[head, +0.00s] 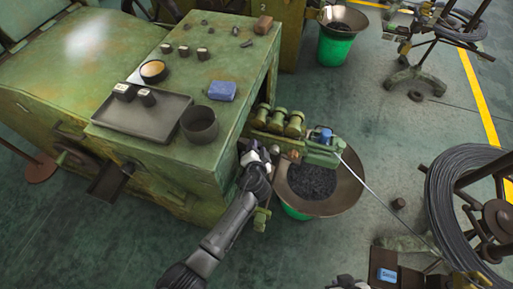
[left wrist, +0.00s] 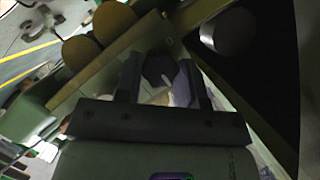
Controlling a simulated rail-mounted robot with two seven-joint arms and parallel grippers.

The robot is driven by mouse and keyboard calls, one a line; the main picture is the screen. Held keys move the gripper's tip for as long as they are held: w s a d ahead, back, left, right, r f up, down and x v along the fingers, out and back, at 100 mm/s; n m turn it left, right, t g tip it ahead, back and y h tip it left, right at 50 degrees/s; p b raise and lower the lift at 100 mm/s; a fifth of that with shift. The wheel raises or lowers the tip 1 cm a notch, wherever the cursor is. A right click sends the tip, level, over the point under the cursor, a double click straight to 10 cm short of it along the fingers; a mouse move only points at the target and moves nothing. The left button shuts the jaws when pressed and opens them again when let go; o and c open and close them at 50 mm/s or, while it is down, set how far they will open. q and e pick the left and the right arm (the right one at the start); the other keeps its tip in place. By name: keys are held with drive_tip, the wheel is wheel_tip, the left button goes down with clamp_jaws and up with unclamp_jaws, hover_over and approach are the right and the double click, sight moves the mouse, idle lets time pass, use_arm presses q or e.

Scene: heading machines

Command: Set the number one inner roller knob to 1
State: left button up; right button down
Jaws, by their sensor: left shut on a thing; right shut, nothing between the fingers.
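The roller unit (head: 278,122) with several olive rollers sticks out from the side of the green machine. My left gripper (head: 254,156) is at the near left end of this unit, against the machine's side. In the left wrist view, a dark faceted knob (left wrist: 158,68) sits between the two fingers of my left gripper (left wrist: 160,82), which is shut on it. The knob's scale and setting cannot be read. The gripper hides the knob in the head view. Part of my right gripper (head: 347,283) shows at the bottom edge, shut and empty.
A funnel-topped green bin (head: 345,190) with dark pieces stands under the unit. A wire (head: 385,205) runs from the unit toward a wire coil (head: 440,200) at the right. A tray (head: 125,123), a dark cup (head: 200,125) and a blue box (head: 222,91) are on the machine top.

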use_arm(q)
drive_tip(key=shift+c, duration=0.8)
drive_tip(key=shift+n, duration=0.5)
drive_tip(key=o, duration=0.9)
drive_tip(key=shift+s, duration=0.1)
drive_tip(key=shift+a+r+p+v, duration=0.1)
drive_tip(key=shift+p+v, duration=0.95)
drive_tip(key=shift+v, duration=2.35)
drive_tip(key=shift+a+r+p+v, duration=0.15)
drive_tip(key=shift+p+v, duration=0.85)
drive_tip(key=shift+v, duration=2.4)
